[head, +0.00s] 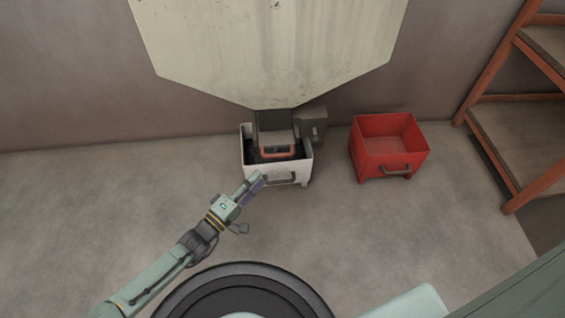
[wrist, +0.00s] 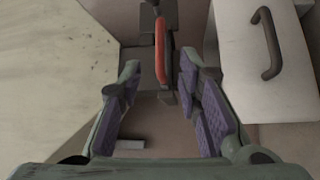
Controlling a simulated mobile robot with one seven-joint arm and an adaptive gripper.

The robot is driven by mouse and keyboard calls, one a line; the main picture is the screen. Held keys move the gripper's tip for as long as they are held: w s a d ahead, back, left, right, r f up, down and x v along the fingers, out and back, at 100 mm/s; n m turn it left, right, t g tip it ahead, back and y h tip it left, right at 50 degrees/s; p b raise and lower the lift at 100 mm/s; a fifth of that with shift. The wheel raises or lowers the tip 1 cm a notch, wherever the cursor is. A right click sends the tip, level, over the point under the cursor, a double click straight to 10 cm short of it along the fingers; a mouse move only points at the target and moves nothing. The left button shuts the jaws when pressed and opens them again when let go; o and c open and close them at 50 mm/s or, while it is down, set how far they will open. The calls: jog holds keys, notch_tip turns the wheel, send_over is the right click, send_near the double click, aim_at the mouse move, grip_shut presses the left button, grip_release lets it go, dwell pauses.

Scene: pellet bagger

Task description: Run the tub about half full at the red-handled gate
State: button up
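A pale grey tub (head: 290,178) with a dark front handle stands on the floor under the hopper's outlet. Its inside looks dark, and the outlet hides much of it, so I cannot tell its fill. The gate's red handle (head: 278,153) shows above the tub. My gripper (head: 258,181) is near the tub's front wall. In the wrist view my gripper (wrist: 158,72) is open, its purple-padded fingers apart with nothing held. The red handle (wrist: 161,52) lies ahead between the fingertips, seemingly just beyond them. The tub's front (wrist: 262,65) shows at right.
The large cream hopper (head: 270,50) hangs over the tub. A red tub (head: 389,165) stands to the right, its visible inside empty. An orange-framed rack (head: 490,100) is at far right. The floor (head: 90,200) at left is clear.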

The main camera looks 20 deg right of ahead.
aim_at(278, 154)
jog(key=b+x, duration=0.1)
jog(key=x, duration=0.9)
jog(key=shift+w+d, duration=0.2)
jog(key=shift+d, duration=0.15)
jog(key=shift+c, duration=0.5)
grip_shut()
jog(key=shift+r, duration=0.1)
